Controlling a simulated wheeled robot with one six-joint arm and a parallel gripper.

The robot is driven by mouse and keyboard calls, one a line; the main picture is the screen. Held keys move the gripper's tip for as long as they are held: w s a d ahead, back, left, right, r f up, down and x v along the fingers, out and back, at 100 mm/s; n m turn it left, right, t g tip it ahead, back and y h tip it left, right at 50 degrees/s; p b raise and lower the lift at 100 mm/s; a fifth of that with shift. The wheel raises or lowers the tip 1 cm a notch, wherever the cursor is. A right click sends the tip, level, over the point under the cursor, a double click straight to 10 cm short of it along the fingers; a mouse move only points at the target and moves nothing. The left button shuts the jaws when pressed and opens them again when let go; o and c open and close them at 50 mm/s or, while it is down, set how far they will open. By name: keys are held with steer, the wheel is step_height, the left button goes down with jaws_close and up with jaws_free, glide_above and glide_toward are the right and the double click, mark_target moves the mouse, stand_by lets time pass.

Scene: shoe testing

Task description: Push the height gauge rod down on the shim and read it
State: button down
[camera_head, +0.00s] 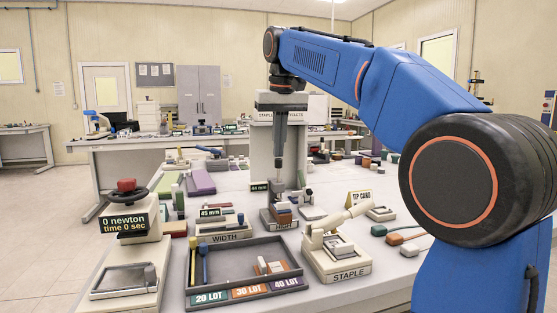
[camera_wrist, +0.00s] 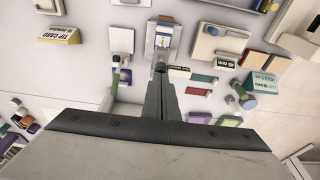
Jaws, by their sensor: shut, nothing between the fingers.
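The height gauge (camera_head: 282,226), labelled HIGH, stands mid-table. A small dark sign (camera_head: 259,187) beside it reads 44 mm. Small red, white and blue pieces show on the gauge; I cannot tell which is the shim. My gripper (camera_head: 279,164) points down above the gauge's back part, fingers together and empty. In the wrist view my gripper (camera_wrist: 160,74) has its tips right at a small grey upright part, likely the rod top (camera_wrist: 160,66). I cannot tell whether they touch. The gauge (camera_wrist: 162,38) lies just beyond the tips.
The width gauge (camera_head: 225,237), with a 45 mm sign, is left of it. A dark lot tray (camera_head: 190,284) and the staple press (camera_head: 345,274) are in front. A force tester (camera_head: 125,222) reads 0 newton. A tip card (camera_head: 360,198) stands to the right.

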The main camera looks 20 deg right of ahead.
steer(key=shift+f, duration=0.75)
stand_by(1.4)
steer(key=shift+r, duration=0.1)
steer(key=shift+r, duration=2.4)
